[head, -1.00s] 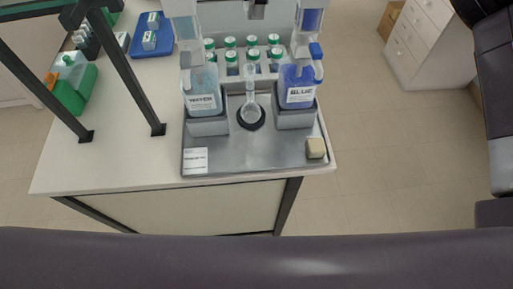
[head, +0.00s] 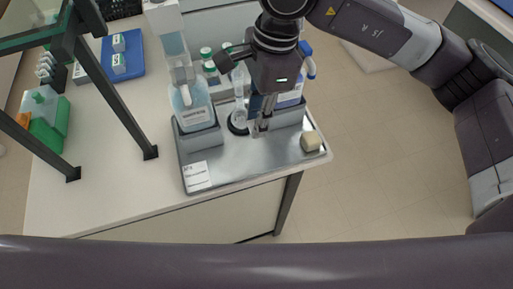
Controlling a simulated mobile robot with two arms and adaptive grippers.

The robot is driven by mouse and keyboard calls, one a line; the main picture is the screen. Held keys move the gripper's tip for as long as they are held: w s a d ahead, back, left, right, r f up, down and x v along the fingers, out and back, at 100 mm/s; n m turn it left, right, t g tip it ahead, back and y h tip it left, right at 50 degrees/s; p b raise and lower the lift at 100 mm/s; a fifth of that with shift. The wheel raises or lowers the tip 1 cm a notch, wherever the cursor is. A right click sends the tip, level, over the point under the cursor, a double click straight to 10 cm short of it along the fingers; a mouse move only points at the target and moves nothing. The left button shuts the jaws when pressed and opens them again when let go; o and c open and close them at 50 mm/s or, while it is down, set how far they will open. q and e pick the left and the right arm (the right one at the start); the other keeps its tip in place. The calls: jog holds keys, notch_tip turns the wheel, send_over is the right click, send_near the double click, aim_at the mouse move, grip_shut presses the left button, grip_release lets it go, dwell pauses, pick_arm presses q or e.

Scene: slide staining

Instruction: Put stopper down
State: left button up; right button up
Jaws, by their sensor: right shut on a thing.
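My right gripper (head: 262,125) reaches down from the upper right over the grey metal tray (head: 240,165). It is shut on a small, pale, clear piece, which looks like the stopper (head: 258,131). The fingers hide most of it, and I cannot tell whether it touches the tray. A clear glass flask (head: 239,90) stands upright in a black ring just left of the gripper. My left gripper is not in view.
A water bottle (head: 194,108) stands in a grey holder at left. The blue-liquid bottle (head: 291,98) is partly behind my right gripper. A white label (head: 197,176) lies front left. The front middle of the tray is clear.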

jog(key=p, duration=0.2)
send_over(254, 160)
jog(key=f, duration=0.8)
jog(key=shift+d, duration=0.25)
notch_tip(254, 160, down, 4)
jog(key=shift+f, duration=0.25)
jog(key=shift+f, duration=0.1)
jog(key=shift+f, duration=0.1)
jog(key=o, duration=0.7)
jog(key=shift+o, duration=0.2)
